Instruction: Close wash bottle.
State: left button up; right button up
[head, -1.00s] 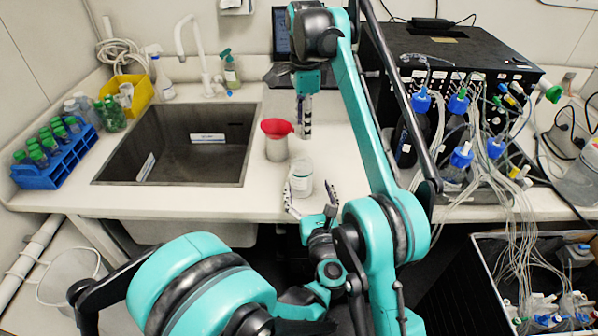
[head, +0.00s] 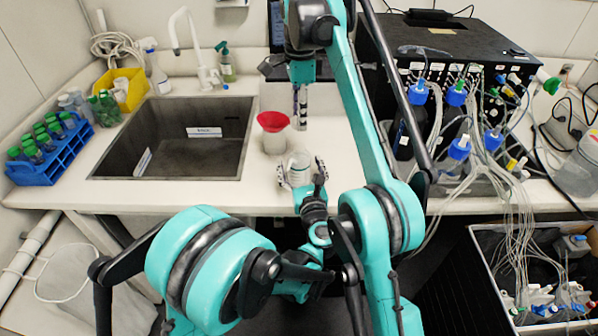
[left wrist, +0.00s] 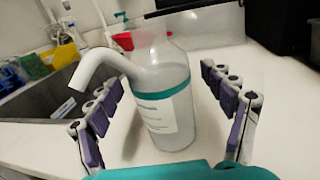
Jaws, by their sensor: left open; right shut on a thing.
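The wash bottle (head: 299,162) is a translucent bottle standing upright near the counter's front edge. In the left wrist view the bottle (left wrist: 170,95) shows a white label, a teal band and a white bent spout (left wrist: 95,68) pointing left. My left gripper (head: 303,174) is open, with one finger on each side of the bottle; the left wrist view shows gaps between the fingers (left wrist: 163,88) and its body. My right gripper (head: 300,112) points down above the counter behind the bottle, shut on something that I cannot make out.
A pale container with a red top (head: 273,122) stands close behind and left of the bottle. The sink (head: 205,107) lies left, with a blue tube rack (head: 48,165) beyond it. Bottles with blue caps (head: 459,147) and tubing crowd the right. Counter right of the bottle is clear.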

pick_arm(q)
jog(key=shift+w+a, duration=0.25)
jog(key=shift+w, duration=0.9)
jog(key=shift+w+a, duration=0.25)
jog(key=shift+w, duration=0.9)
grip_shut()
